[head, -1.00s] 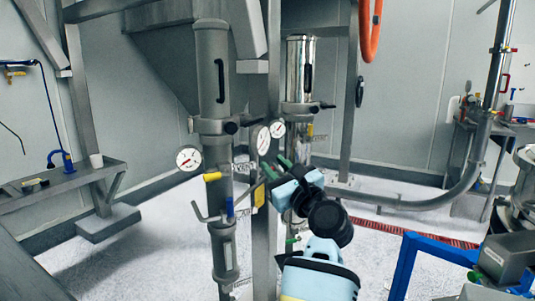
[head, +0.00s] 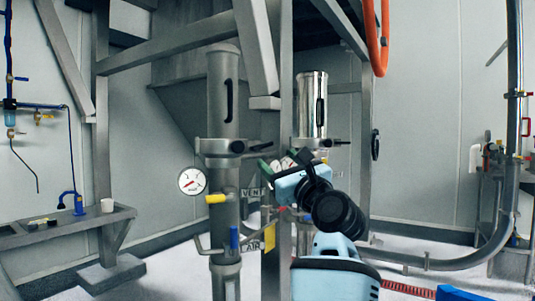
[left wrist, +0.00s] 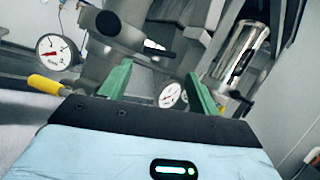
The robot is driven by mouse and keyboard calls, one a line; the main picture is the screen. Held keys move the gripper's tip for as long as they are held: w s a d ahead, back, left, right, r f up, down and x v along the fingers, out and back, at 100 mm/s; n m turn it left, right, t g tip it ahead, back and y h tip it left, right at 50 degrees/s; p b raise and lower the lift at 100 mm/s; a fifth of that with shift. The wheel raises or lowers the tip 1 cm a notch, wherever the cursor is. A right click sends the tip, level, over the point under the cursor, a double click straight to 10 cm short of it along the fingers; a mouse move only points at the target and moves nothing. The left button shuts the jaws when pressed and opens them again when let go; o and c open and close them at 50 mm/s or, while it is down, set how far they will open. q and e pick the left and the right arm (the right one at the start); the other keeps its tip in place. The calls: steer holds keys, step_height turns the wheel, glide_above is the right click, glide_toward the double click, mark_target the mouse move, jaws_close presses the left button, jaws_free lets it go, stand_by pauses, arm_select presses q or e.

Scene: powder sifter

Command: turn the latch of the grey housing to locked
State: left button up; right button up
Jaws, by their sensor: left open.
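The grey housing (head: 221,95) is a matt upright cylinder with a dark slot, left of centre in the head view. Its latch (head: 238,147) is a dark knob at the collar, with a thin lever pointing right. In the left wrist view the latch knob (left wrist: 108,22) shows at the top, its lever reaching right, beyond the fingers. My left gripper (head: 269,167) is open, with green fingers just right of and below the lever. The fingers also show in the left wrist view (left wrist: 160,80), with no latch clearly between them. My right gripper is out of view.
A shiny housing (head: 312,105) with its own dark latch stands to the right, behind a steel post (head: 286,60). A pressure gauge (head: 191,181) and a yellow-handled valve (head: 216,199) sit below the grey housing. An orange hose (head: 376,45) hangs above right.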

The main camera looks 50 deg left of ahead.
mark_target(264, 147)
arm_select(q)
steer(key=x, duration=0.7)
steer(key=shift+a, duration=0.1)
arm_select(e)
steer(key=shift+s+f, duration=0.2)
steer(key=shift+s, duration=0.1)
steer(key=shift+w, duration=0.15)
